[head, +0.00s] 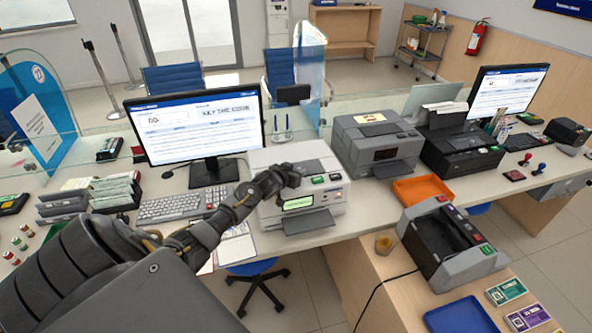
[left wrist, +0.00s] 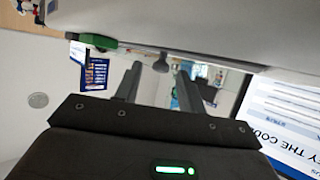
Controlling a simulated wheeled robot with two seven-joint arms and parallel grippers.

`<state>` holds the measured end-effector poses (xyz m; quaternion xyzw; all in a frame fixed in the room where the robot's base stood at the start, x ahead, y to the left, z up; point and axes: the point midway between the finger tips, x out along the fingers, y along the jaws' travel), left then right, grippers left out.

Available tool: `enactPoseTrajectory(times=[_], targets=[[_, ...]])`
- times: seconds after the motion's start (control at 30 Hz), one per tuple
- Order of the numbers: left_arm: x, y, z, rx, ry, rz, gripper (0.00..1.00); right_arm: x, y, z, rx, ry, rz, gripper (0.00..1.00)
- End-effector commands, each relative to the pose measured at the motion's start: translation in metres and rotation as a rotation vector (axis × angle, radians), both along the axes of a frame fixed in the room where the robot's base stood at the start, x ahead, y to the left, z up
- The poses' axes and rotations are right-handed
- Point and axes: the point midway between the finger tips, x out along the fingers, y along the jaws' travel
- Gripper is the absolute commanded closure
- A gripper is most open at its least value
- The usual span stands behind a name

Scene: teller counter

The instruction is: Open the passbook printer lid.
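The machine I take for the passbook printer (head: 322,208) is a cream box with a green display, red and green buttons and a dark tray at its front. It stands on the counter right of the keyboard. Its top looks closed, with a dark panel, partly hidden by my gripper. My left gripper (head: 290,176) is over the printer's upper front left; I cannot tell whether it touches. In the left wrist view the two fingers (left wrist: 158,85) are apart with nothing between them, and a pale surface, likely the printer, fills the top edge. My right gripper is not in view.
A monitor (head: 197,128) and keyboard (head: 182,206) stand left of the printer. A grey machine (head: 377,146) stands close on its right, with an orange tray (head: 422,190) in front. A lower wooden desk holds a black and grey device (head: 452,245) and a blue tray (head: 460,316).

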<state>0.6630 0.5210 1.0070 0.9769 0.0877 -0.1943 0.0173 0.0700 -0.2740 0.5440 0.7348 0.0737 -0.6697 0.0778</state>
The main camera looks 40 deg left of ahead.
Motion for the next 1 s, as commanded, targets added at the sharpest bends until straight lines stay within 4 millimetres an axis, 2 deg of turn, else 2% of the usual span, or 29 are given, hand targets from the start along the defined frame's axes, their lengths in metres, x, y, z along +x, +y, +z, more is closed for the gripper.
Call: enactPoseTrajectory(times=[0.37, 0.67, 1.0], targets=[[0.0041, 0.0004, -0.0019, 0.000, 0.000, -0.001, 0.60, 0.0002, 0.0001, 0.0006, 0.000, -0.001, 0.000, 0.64], [0.0040, 0.0004, -0.0019, 0.000, 0.000, 0.000, 0.98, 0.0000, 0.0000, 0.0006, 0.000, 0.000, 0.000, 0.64], [0.0078, -0.0022, -0.0018, -0.006, 0.003, -0.004, 1.00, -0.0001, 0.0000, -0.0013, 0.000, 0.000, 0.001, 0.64]])
